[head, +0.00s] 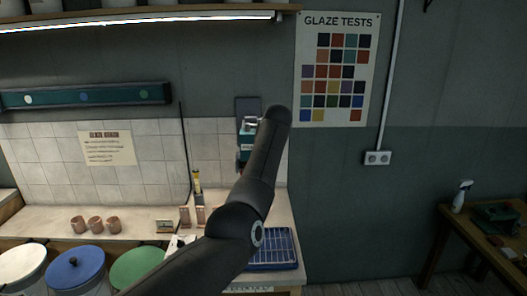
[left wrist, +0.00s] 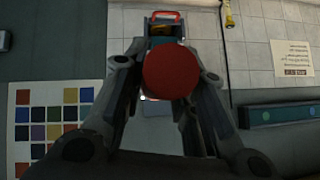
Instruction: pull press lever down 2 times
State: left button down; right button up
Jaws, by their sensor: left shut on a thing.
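My left gripper (head: 252,123) is at the wall-side press (head: 245,143), which is blue-grey and mostly hidden behind my arm in the head view. In the left wrist view, which is upside down, a round red knob (left wrist: 171,72) fills the space between the fingers, and my left gripper is shut on it. It looks like the end of the press lever; the lever's rod is hidden behind the knob. The press body (left wrist: 163,32) shows beyond the knob, with a red part at its far end. My right gripper is in neither view.
Below lies a counter with a blue gridded tray (head: 272,250), several clay cups (head: 95,224) and lidded buckets (head: 76,270). A glaze chart (head: 337,70) hangs right of the press. A table with a spray bottle (head: 461,197) stands at far right.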

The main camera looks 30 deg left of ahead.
pick_arm(q)
jog(key=shift+a+r, duration=0.1)
jog(key=shift+r, duration=0.3)
jog(key=c, duration=1.4)
grip_release()
jog(key=shift+w, duration=0.1)
jog(key=shift+c, duration=0.2)
jog(key=shift+o, duration=1.4)
jog(key=shift+f, duration=0.15)
jog(key=v, duration=1.2)
